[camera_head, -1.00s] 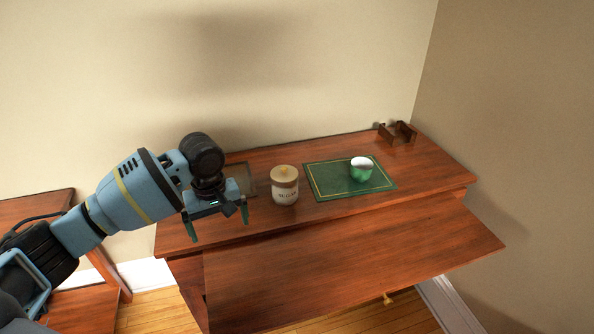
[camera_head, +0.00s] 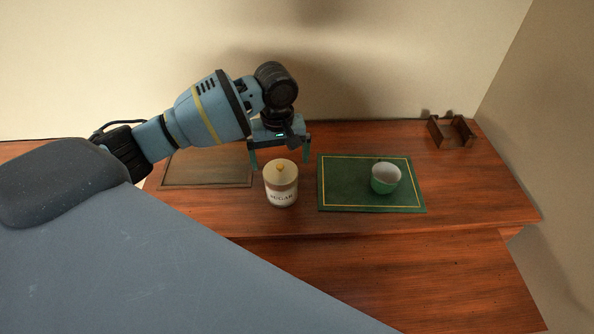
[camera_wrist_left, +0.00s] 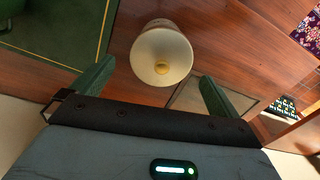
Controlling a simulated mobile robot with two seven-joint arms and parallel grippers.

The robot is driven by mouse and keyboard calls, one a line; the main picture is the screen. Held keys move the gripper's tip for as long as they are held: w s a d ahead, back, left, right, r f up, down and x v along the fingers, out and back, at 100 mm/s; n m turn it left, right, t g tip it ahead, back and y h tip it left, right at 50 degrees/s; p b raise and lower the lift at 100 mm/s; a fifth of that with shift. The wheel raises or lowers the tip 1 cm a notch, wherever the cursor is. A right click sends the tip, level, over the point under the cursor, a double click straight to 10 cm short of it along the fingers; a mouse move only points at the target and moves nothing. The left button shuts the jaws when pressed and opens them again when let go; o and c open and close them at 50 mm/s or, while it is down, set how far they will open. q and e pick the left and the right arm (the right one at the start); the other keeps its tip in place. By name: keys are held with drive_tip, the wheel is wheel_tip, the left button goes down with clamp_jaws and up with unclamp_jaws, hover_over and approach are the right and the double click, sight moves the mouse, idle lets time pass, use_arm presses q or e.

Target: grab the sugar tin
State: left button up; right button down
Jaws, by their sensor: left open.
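The sugar tin (camera_head: 282,186) is a white canister with a dark "SUGAR" label and a tan lid with a yellow knob. It stands upright on the wooden desk, left of the green mat. My left gripper (camera_head: 280,160) is open and empty, with green fingers pointing down, above and just behind the tin. In the left wrist view the tin (camera_wrist_left: 160,48) shows lid-on, beyond and between the two spread fingers (camera_wrist_left: 155,85). The fingers do not appear to touch it. My right gripper is not in view.
A green mat (camera_head: 340,196) with a gold border bears a green cup with a white inside (camera_head: 385,178). A flat brown panel (camera_head: 205,168) lies left of the tin. A small wooden holder (camera_head: 450,133) stands at the back right. The wall is close behind the desk (camera_head: 480,185).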

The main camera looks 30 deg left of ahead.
sight(281, 171)
use_arm(q)
drive_tip(key=shift+w, duration=0.15)
drive_tip(key=shift+s+f, duration=0.2)
drive_tip(key=shift+s, duration=0.05)
drive_tip(key=shift+f, duration=1.1)
drive_tip(key=shift+s+d+f+b, duration=0.1)
drive_tip(key=shift+f+b, duration=0.1)
drive_tip(key=shift+f, duration=1.1)
drive_tip(key=shift+s+f+b, duration=0.1)
drive_tip(key=shift+f+b, duration=0.1)
drive_tip(key=shift+f, duration=1.05)
drive_tip(key=shift+c, duration=0.3)
drive_tip(key=shift+w+r, duration=0.1)
drive_tip(key=c, duration=1.2)
